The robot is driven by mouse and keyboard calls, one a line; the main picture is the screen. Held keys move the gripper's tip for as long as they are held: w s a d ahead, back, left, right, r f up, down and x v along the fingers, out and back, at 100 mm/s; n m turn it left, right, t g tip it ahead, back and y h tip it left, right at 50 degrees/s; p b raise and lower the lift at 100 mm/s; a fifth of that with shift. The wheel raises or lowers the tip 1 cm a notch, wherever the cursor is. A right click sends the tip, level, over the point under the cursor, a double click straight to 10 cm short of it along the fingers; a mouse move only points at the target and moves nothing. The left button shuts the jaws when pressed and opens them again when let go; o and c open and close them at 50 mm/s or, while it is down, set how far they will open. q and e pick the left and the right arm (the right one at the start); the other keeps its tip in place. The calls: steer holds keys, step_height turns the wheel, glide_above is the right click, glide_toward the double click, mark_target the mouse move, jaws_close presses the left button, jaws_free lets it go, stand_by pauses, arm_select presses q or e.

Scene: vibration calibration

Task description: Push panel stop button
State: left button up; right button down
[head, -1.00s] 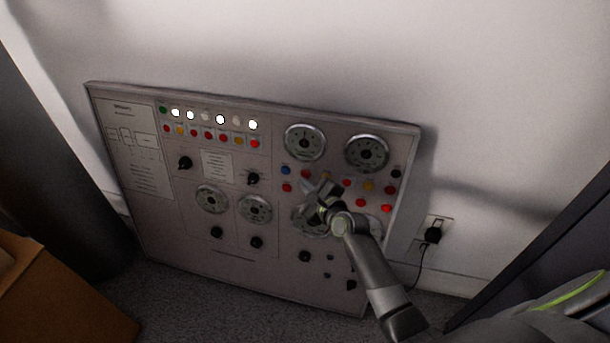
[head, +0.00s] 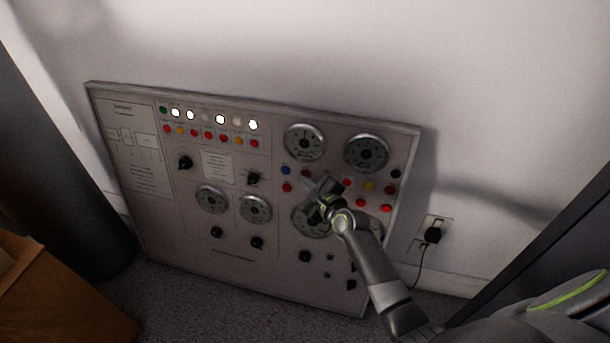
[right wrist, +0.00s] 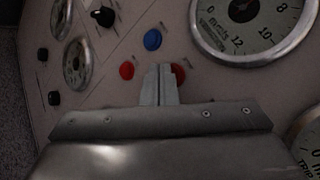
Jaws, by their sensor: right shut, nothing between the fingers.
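The control panel (head: 140,222) leans against the wall, with lights, buttons, knobs and dials. My right gripper (head: 308,182) is shut and empty in front of its right half, below the upper left dial of that half. In the right wrist view the shut fingertips (right wrist: 164,70) overlap the left part of a red button (right wrist: 179,75). I cannot tell whether they touch it. A blue button (right wrist: 153,40) is up and left of that button, and another red button (right wrist: 127,71) is to the left. Which one is the stop button cannot be read. My left gripper is not in view.
A wall socket with a black plug (head: 432,235) and cable is right of the panel. A cardboard box (head: 62,300) stands at the lower left. A dark cabinet-like surface (head: 545,250) is at the right. Dials (right wrist: 245,22) flank the fingers in the wrist view.

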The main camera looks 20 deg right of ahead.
steer(key=shift+w+d, duration=0.2)
steer(key=shift+w, duration=0.1)
stand_by(0.4)
steer(key=shift+s+a+r+p, duration=0.1)
steer(key=shift+s+a+p, duration=0.4)
steer(key=shift+s, duration=0.15)
stand_by(0.3)
steer(key=s+a, duration=0.1)
steer(key=s+p, duration=0.1)
steer(key=s+a+r+p, duration=0.1)
steer(key=s, duration=0.1)
steer(key=shift+a, duration=0.35)
stand_by(0.5)
